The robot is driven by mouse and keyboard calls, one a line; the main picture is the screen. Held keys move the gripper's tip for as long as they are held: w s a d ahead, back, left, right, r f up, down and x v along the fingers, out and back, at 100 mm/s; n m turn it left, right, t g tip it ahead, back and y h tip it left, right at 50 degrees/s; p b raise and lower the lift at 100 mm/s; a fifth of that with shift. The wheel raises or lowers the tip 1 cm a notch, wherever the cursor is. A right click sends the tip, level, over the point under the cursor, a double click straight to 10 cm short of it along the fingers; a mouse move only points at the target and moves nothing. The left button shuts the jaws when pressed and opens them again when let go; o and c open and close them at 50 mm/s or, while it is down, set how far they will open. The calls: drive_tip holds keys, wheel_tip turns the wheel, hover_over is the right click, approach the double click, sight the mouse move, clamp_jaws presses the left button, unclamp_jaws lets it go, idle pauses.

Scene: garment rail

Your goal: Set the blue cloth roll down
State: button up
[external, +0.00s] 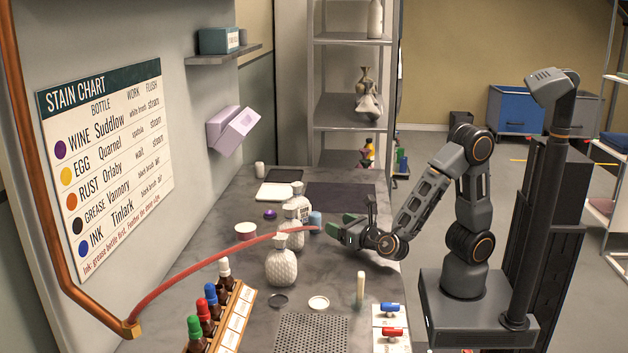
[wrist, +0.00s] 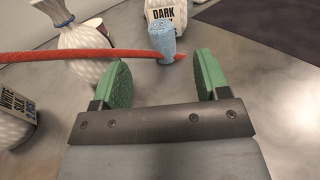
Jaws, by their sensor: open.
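The blue cloth roll (wrist: 163,36) is light blue and stands upright on the grey counter (wrist: 160,118). It is beyond my gripper (wrist: 162,70) in the wrist view, seen between the two green fingertips and apart from them. In the external view the roll (external: 316,218) stands just left of my gripper (external: 339,223). My gripper is open and empty, low over the counter.
A dark mat (external: 340,197) lies behind. Bare counter shows right of the roll.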

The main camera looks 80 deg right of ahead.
sight(315, 214)
drive_tip(key=shift+s+a, duration=0.15)
drive_tip(key=shift+s, duration=0.1)
drive_tip(key=shift+r, duration=0.1)
drive_tip(key=shift+a+r+p, duration=0.1)
drive_tip(key=shift+r+p, duration=0.25)
drive_tip(key=shift+p, duration=0.2)
drive_tip(key=w+a+r+m+g+p, duration=0.3)
drive_tip(key=a+r+m+g+p, duration=0.2)
drive_tip(key=g+p, duration=0.3)
drive_tip(key=shift+h, duration=0.5)
drive_tip(key=x, duration=0.8)
drive_tip(key=shift+s+f, duration=0.2)
drive_tip(key=shift+f, duration=0.1)
drive_tip(key=shift+x, duration=3.15)
drive_tip(key=shift+c, duration=0.4)
